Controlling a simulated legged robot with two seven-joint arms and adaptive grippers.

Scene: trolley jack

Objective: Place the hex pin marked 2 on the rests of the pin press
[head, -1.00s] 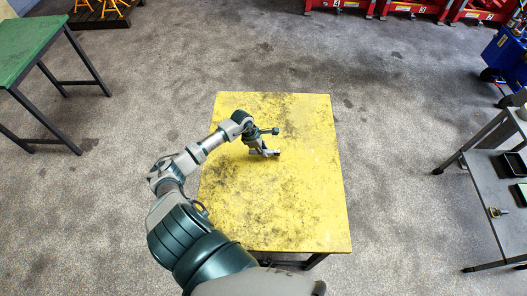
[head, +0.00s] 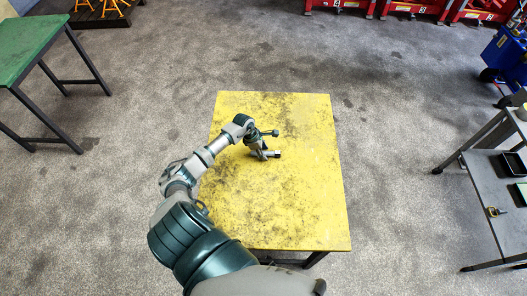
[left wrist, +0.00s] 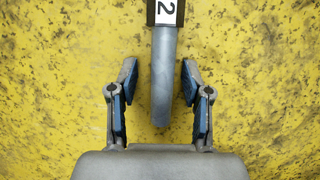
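The hex pin marked 2 (left wrist: 164,75) shows in the left wrist view as a grey shaft with a dark head and a white label reading 2. It lies over the yellow table top; its end also shows in the head view (head: 276,154). My left gripper (left wrist: 160,85) is open, with one blue-padded finger on each side of the shaft and a visible gap on both sides. In the head view my left gripper (head: 262,151) is low over the table and partly hides the pin. I cannot make out the pin press. My right gripper is not in view.
The yellow table (head: 300,205) is otherwise bare. A green table (head: 25,50) stands at the left. Red numbered equipment (head: 410,8) lines the back.

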